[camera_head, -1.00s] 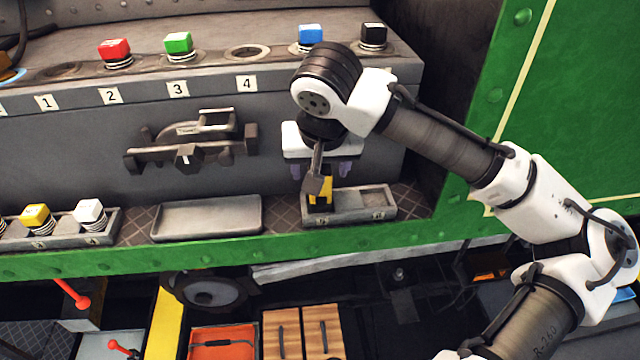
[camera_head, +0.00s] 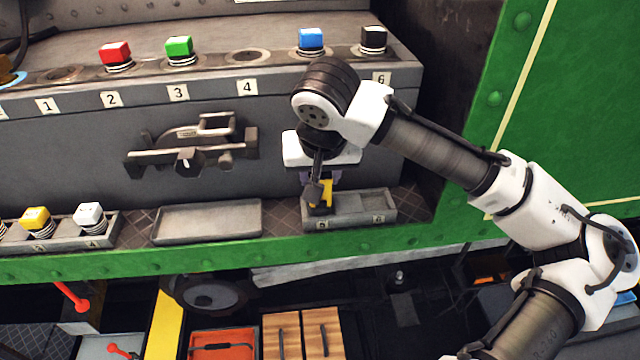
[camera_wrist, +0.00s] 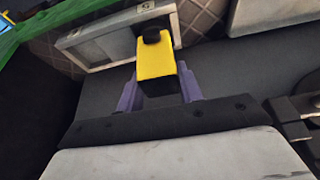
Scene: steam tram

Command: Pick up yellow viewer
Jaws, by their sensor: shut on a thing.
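The yellow viewer (camera_wrist: 157,62) is a small block with a black knob on its end, seen in the wrist view. My gripper (camera_wrist: 158,88), with purple fingers, is shut on it from both sides. In the head view the yellow viewer (camera_head: 325,190) shows beneath my gripper (camera_head: 320,178), partly hidden by a dark part of my arm. It is over the left part of a small grey tray (camera_head: 365,221) with two compartments. Whether it still touches the tray cannot be told for sure.
An empty grey tray (camera_head: 207,235) lies to the left. A further tray (camera_head: 110,222) holds yellow-topped and white-topped pieces. A dark bracket (camera_head: 190,155) sticks out of the grey wall. Above, a numbered ledge (camera_head: 210,89) carries coloured caps. A green beam (camera_head: 190,254) runs along the front.

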